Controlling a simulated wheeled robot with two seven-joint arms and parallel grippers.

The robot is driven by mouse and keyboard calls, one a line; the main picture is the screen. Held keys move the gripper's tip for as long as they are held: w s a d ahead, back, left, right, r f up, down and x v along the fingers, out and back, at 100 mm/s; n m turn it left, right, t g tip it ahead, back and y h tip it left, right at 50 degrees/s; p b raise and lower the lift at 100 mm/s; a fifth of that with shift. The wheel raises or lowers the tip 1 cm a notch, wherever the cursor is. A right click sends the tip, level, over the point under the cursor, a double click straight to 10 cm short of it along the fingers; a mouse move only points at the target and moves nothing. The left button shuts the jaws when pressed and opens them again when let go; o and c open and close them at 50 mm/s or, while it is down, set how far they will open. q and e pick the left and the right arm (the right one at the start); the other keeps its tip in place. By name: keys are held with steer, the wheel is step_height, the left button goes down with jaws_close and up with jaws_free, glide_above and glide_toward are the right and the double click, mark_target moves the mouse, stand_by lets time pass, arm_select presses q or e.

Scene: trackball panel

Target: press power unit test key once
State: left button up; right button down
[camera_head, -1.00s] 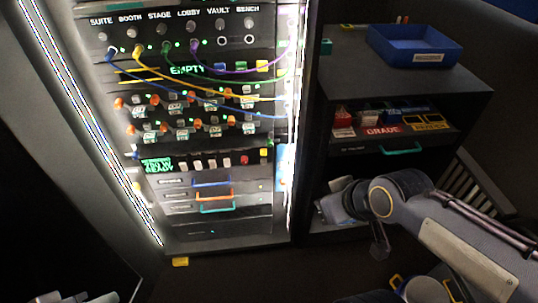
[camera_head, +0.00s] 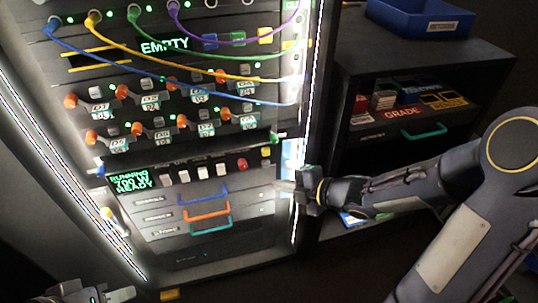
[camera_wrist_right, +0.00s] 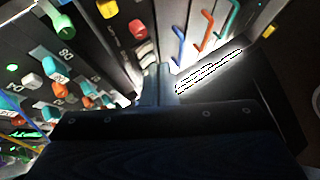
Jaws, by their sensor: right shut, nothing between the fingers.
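The power unit (camera_head: 150,180) is a dark rack strip with a green display (camera_head: 132,180) reading RUNNING, 100 W, READY. It has a row of several pale keys (camera_head: 193,173), a red button (camera_head: 242,164) and a yellow-green one (camera_head: 266,151). Key labels are too small to read, so I cannot tell which is the test key. In the right wrist view the pale keys (camera_wrist_right: 146,54) and red button (camera_wrist_right: 138,29) show close by. My right gripper (camera_head: 284,186) is shut and empty, right of the strip and apart from the keys. My left gripper (camera_head: 118,295) is partly seen at the bottom left.
Drawers with blue (camera_head: 204,190), orange (camera_head: 207,212) and teal (camera_head: 211,227) handles lie below the strip. Orange knobs and coloured cables fill the rack above. A bright light strip (camera_head: 303,130) edges the rack. A dark shelf with a blue tray (camera_head: 418,18) stands right.

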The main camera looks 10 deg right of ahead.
mark_target(266, 151)
steer(key=shift+w, duration=0.1)
steer(key=w+p, duration=0.2)
steer(key=w, duration=0.6)
steer(key=shift+w+a, duration=0.2)
steer(key=shift+w, duration=0.1)
steer(key=shift+w, duration=0.1)
stand_by(1.9)
steer(key=shift+w, duration=0.3)
steer(key=shift+w+p, duration=0.4)
stand_by(0.7)
steer(key=shift+s, duration=0.1)
steer(key=shift+s+b, duration=0.35)
steer(key=shift+s, duration=0.35)
steer(key=shift+s, duration=0.15)
